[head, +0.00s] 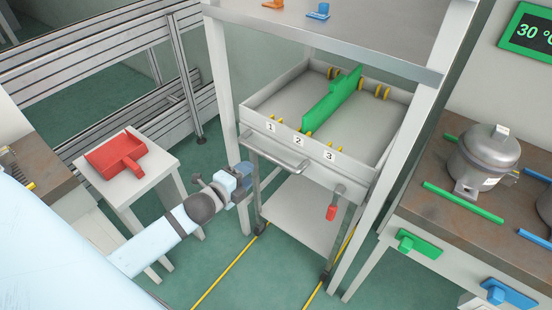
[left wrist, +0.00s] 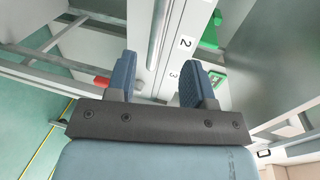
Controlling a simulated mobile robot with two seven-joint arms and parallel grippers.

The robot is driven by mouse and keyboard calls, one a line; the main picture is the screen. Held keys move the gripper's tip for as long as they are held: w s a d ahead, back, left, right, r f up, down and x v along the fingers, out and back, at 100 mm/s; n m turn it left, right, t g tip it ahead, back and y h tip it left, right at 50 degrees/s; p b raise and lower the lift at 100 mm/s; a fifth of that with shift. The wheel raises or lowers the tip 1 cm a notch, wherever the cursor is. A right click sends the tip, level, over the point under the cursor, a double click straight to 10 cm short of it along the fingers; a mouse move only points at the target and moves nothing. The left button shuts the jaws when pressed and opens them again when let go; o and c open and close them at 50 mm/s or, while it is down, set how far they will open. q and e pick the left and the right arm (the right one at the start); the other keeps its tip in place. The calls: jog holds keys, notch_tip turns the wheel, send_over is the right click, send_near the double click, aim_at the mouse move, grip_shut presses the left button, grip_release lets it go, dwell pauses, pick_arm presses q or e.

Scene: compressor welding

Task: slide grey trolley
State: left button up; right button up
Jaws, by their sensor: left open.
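The grey trolley (head: 300,215) stands between the white posts of a frame. Its top is a shallow tray (head: 255,120) marked 1, 2 and 3 on the front wall, with a bar handle (head: 278,158) below. A red-gripped lever (head: 331,212) hangs at its front right. My left gripper (head: 243,172) is near the handle's left end in the head view. In the left wrist view the left gripper (left wrist: 160,72) is open, with the numbered front wall (left wrist: 166,45) seen between and beyond its fingers. I cannot tell whether it touches the handle. My right gripper is not in view.
A green divider (head: 330,100) and yellow pegs are in the tray. At right, a bench (head: 455,205) holds a metal compressor (head: 484,155). Yellow floor lines (head: 222,275) run at the trolley's base.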

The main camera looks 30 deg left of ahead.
aim_at(268, 159)
pick_arm(q)
jog(key=b+x, duration=0.1)
jog(key=x, duration=1)
jog(key=shift+w+f, duration=0.15)
jog(key=shift+w, duration=0.05)
jog(key=shift+c, duration=0.5)
grip_shut()
